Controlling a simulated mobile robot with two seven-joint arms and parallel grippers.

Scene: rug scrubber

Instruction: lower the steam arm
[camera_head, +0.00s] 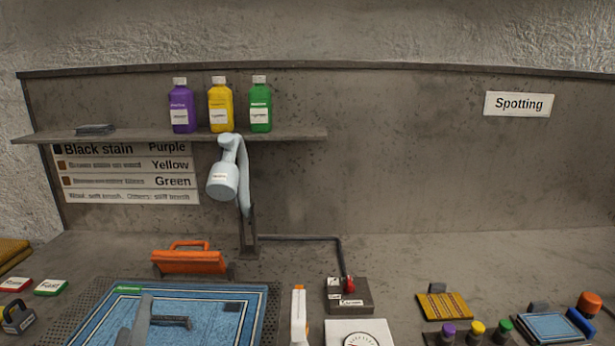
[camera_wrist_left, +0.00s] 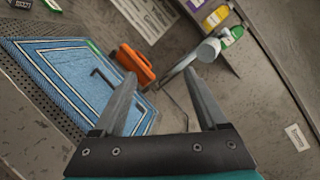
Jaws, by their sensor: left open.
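The steam arm (camera_head: 243,175) is pale blue-grey and rises from a dark post (camera_head: 248,238) on the bench. Its bucket-shaped head (camera_head: 223,183) hangs at the left of the post, just below the shelf; the head also shows in the left wrist view (camera_wrist_left: 209,49). My left gripper (camera_head: 141,318) is low in the head view, over the blue rug (camera_head: 100,322), apart from the steam arm. In the left wrist view its fingers (camera_wrist_left: 160,85) are spread and empty, with the steam arm beyond them. My right gripper is not in view.
An orange-handled brush (camera_head: 190,262) stands behind the rug. A pipe runs from the post to a box with a red knob (camera_head: 349,286). A shelf (camera_head: 290,134) holds purple, yellow and green bottles. A white-orange tool (camera_head: 299,315) stands right of the rug. The back-right bench is clear.

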